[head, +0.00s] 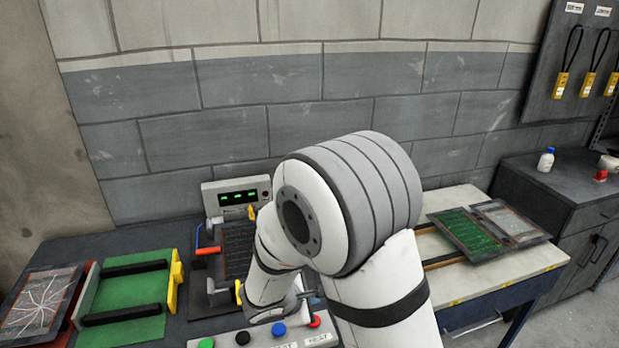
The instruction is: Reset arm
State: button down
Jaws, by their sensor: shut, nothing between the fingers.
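My white and grey arm fills the middle of the head view, its large joint raised in front of the bench. The far link of the arm reaches down behind that joint toward a test fixture (238,250) on the dark bench. My gripper's fingers do not show; the arm hides them. The fixture has a dark slotted bed, a red and blue handle (207,250) and yellow parts, and is partly covered by the arm.
A display box (238,197) with green digits stands behind the fixture. A button panel (250,338) lies in front. A green holder (125,298) and a cracked panel (40,302) are at left. A pale table (480,283) bears a green board (464,231) and another panel (508,220).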

jog(key=s+d+r+m+g, duration=0.4)
jog(key=s+d+r+m, duration=0.3)
jog(key=d+r+m, duration=0.4)
jog(key=s+d+r+m+y, duration=0.1)
jog(key=s+r+m+y, duration=0.2)
jog(key=s, duration=0.3)
jog(key=s+d+r+m+y+b, duration=0.1)
jog(key=s+d+r+m+y, duration=0.1)
jog(key=s+m, duration=0.3)
jog(key=shift+s+d+r+y, duration=0.15)
jog(key=shift+s+r+y, duration=0.25)
jog(key=shift+s+r, duration=0.1)
dwell(1.2)
